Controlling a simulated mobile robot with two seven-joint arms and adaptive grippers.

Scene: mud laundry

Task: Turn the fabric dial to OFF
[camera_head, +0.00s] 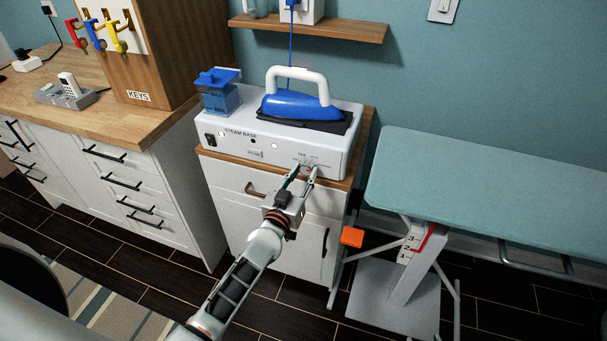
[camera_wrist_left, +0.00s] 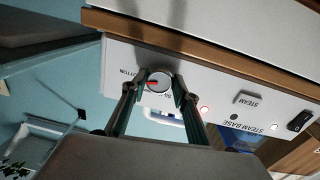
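The fabric dial (camera_wrist_left: 158,82) is a small round pale knob with a red pointer mark, on the front face of the white steam base (camera_head: 230,142). In the left wrist view the panel appears upside down, and the word COTTON is printed beside the dial. My left gripper (camera_head: 303,172) reaches the right part of that face. In the left wrist view its two fingertips (camera_wrist_left: 156,90) stand on either side of the dial, parted, with a small gap visible on the left. Whether the other finger touches the dial is unclear. In the head view the fingers mostly hide the dial. My right gripper is not in view.
A blue iron with a white handle (camera_head: 295,100) rests on the steam base, beside a blue water tank (camera_head: 220,98). The base stands on a white cabinet (camera_head: 235,180). A teal ironing board (camera_head: 480,180) stands at right. A wooden counter (camera_head: 110,110) is at left.

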